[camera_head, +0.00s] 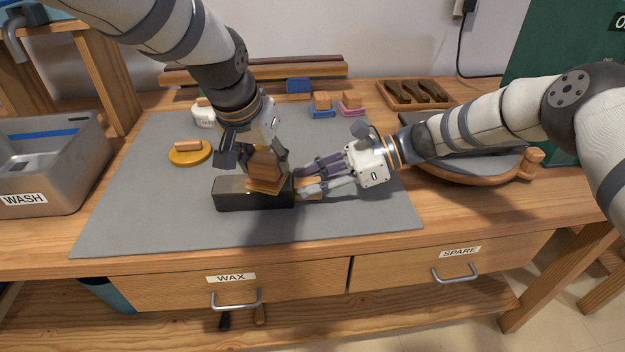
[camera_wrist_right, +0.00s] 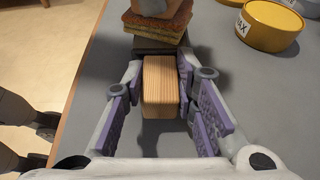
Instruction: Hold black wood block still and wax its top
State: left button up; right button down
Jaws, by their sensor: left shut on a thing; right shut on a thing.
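The black wood block (camera_head: 230,198) lies flat on the grey mat. My left gripper (camera_head: 258,155) is shut on a layered pad with a brown wooden back (camera_head: 265,167), low over the right part of the block's top. The pad (camera_wrist_right: 157,25) shows at the top of the right wrist view; I cannot tell whether it presses on the block. My right gripper (camera_head: 310,180) is shut on a light wooden piece (camera_wrist_right: 160,85) at the block's right end. I cannot tell if this piece belongs to the block. A yellow tin (camera_wrist_right: 268,25) stands to the left on the mat.
The grey mat (camera_head: 130,220) has free room at its front left. Small wood-backed pads (camera_head: 322,102) stand at the back. A metal WASH basin (camera_head: 50,165) is at the left. A wooden tray (camera_head: 415,95) is at the back right. Drawers read WAX (camera_head: 230,278) and SPARE (camera_head: 460,252).

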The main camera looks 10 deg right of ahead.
pick_arm(q)
jog(key=shift+w+a+f, duration=0.1)
jog(key=shift+a, duration=2)
jog(key=shift+w+a+f, duration=0.1)
jog(key=shift+a, duration=2)
jog(key=shift+s+d+r, duration=0.1)
jog(key=shift+d+r, duration=0.1)
jog(key=shift+d, duration=1.5)
jog(key=shift+s+d+f, duration=0.1)
jog(key=shift+d+f, duration=0.05)
jog(key=shift+d, duration=1.45)
jog(key=shift+s+d+f, duration=0.1)
jog(key=shift+d, duration=1.45)
notch_tip(320, 180, up, 7)
jog(key=shift+w+r, duration=0.1)
jog(key=c, duration=0.4)
jog(key=a+f, duration=0.1)
jog(key=a, duration=0.6)
jog(key=shift+f, duration=0.35)
